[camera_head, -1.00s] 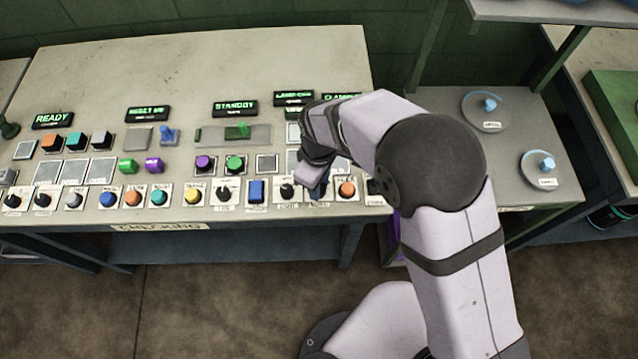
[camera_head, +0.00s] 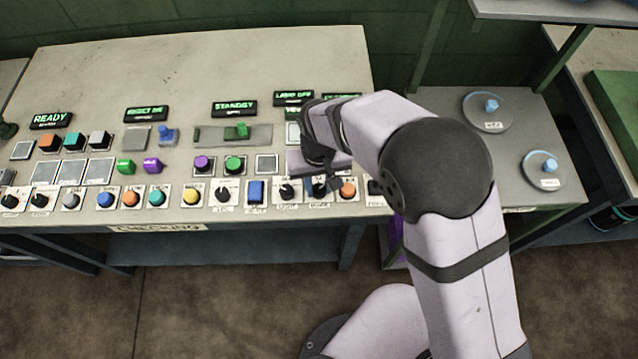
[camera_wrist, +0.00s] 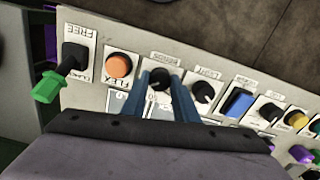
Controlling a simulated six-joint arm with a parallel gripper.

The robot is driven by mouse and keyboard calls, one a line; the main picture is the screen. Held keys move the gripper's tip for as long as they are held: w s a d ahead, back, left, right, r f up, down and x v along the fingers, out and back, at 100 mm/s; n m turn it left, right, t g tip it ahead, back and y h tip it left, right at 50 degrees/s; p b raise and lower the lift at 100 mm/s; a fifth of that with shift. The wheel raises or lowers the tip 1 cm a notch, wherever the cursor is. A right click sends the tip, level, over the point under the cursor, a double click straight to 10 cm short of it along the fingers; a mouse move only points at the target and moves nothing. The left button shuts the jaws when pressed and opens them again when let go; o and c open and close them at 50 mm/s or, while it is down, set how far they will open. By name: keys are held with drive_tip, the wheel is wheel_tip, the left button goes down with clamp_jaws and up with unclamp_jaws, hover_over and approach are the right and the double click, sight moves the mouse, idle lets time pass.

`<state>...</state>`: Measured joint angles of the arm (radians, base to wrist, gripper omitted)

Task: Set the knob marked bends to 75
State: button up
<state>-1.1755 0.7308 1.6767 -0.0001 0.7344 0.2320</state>
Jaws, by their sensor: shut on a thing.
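The bends knob (camera_wrist: 159,79) is a black round knob on a pale plate in the wrist view, its label reading upside down. My gripper (camera_wrist: 164,80) has its two blue fingers on either side of the knob, shut on it. The knob's scale is mostly hidden by the fingers, and I cannot read its setting. In the head view my gripper (camera_head: 320,184) is over the front row of the panel, and it mostly covers the knob there.
An orange button (camera_wrist: 118,65) and a black light knob (camera_wrist: 204,91) flank the bends knob closely. A green-tipped lever (camera_wrist: 48,88) stands beyond the orange button. A blue rocker (camera_head: 255,191) sits farther left in the head view. The panel's back (camera_head: 200,65) is clear.

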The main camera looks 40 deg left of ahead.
sight(319, 188)
drive_tip(key=shift+m, duration=0.6)
drive_tip(key=o, duration=1.1)
drive_tip(key=shift+c, duration=0.2)
drive_tip(key=shift+r+b, duration=1.1)
drive_tip(key=shift+r, duration=2.6)
